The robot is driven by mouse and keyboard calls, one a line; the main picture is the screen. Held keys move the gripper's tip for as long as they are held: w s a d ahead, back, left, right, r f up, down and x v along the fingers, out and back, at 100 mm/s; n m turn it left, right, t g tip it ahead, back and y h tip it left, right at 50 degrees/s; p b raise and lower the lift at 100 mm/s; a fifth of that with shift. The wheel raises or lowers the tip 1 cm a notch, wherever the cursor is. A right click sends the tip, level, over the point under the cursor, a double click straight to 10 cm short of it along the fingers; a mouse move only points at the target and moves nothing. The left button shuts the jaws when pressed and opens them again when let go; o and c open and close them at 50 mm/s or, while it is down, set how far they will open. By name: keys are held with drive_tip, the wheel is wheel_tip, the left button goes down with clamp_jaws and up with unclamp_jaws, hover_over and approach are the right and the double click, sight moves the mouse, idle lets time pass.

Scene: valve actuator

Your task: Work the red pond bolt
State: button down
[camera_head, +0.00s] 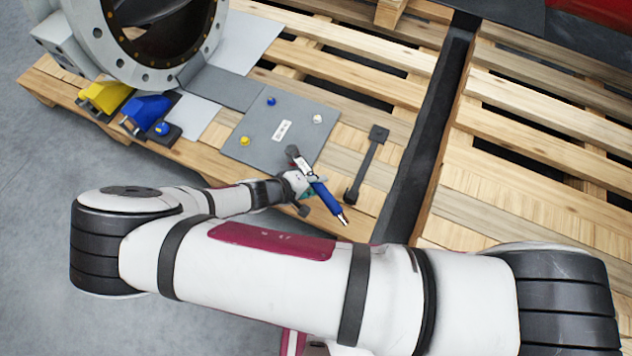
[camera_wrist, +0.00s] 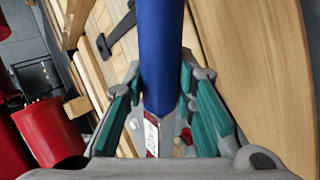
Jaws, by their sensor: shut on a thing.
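My gripper (camera_head: 308,184) is shut on a blue-handled tool (camera_head: 328,198), just off the lower right corner of a grey plate (camera_head: 258,112). The tool slants, with a dark head at its upper end and a metal tip at its lower right. In the wrist view the blue handle (camera_wrist: 161,50) stands between the teal-padded fingers (camera_wrist: 160,100). The plate carries a blue bolt (camera_head: 270,101), a white bolt (camera_head: 318,118) and a yellow bolt (camera_head: 244,141).
A dark bar tool (camera_head: 366,164) lies on the pallet (camera_head: 350,75) right of my gripper. A large grey flanged valve (camera_head: 107,60) stands at upper left, near yellow (camera_head: 105,97) and blue (camera_head: 146,109) blocks. A dark gap (camera_head: 430,130) runs between pallets. A red cylinder (camera_wrist: 47,130) shows at left.

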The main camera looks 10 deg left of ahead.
drive_tip(key=shift+f, duration=1)
drive_tip(key=shift+a, duration=0.1)
idle(0.3)
drive_tip(key=shift+s+a+m+g+h, duration=0.5)
drive_tip(key=shift+s+a+m+g, duration=0.2)
drive_tip(key=shift+a+m, duration=0.3)
drive_tip(key=shift+d, duration=0.1)
drive_tip(key=shift+s+a+m+g+h, duration=0.2)
drive_tip(key=shift+a+m+g, duration=0.2)
drive_tip(key=shift+a+m, duration=0.2)
drive_tip(key=shift+s+a+m+g+h, duration=0.2)
drive_tip(key=shift+a+m+g, duration=0.25)
drive_tip(key=shift+m, duration=0.15)
drive_tip(key=shift+a, duration=0.2)
